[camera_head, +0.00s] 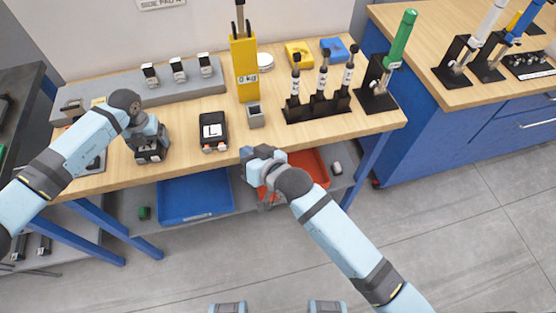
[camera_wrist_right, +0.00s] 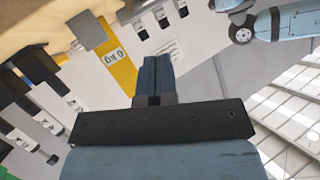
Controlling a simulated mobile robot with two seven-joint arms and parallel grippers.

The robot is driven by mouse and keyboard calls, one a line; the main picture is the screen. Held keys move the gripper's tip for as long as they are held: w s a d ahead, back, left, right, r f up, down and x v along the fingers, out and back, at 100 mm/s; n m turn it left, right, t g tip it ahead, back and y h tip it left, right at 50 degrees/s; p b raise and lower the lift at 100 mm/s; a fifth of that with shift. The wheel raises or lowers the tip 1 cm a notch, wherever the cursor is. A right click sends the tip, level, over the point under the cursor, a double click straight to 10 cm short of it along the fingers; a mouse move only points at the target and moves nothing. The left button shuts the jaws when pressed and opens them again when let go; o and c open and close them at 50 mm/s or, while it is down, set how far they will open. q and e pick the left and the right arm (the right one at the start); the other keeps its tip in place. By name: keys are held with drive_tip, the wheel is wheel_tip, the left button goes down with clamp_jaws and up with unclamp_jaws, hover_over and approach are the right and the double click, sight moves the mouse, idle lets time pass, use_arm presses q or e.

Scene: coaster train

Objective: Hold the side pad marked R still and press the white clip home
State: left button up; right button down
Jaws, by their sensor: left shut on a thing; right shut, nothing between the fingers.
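My left gripper (camera_head: 150,143) points down at the table's left part and is shut on a dark block (camera_head: 152,156). The block's top is mostly hidden by the gripper, and I can read no R on it. A black pad marked L (camera_head: 213,131) lies to its right. Several small white-and-black pieces, one of them here (camera_head: 178,69), stand on a grey strip at the back; I cannot tell whether one is the white clip. My right gripper (camera_head: 255,157) is shut and empty at the table's front edge, right of the L pad. Its closed fingers (camera_wrist_right: 153,78) show in the right wrist view.
A yellow column marked 0 kg (camera_head: 245,70) stands behind a small grey block (camera_head: 255,116). A black rack with several upright tools (camera_head: 318,108) and a green-handled tool (camera_head: 385,85) stand to the right. Blue (camera_head: 195,198) and red (camera_head: 312,165) bins sit below the tabletop.

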drive_tip(key=d+f+m+t+h, duration=0.1)
drive_tip(key=d+f, duration=0.2)
drive_tip(key=d, duration=0.5)
drive_tip(key=shift+s+m+h, duration=0.2)
drive_tip(key=shift+m+h, duration=0.1)
drive_tip(key=shift+f, duration=0.1)
use_arm(q)
drive_tip(key=o, duration=0.9)
drive_tip(key=shift+f, duration=0.1)
wheel_tip(320, 180, up, 12)
drive_tip(key=shift+w+r, duration=0.1)
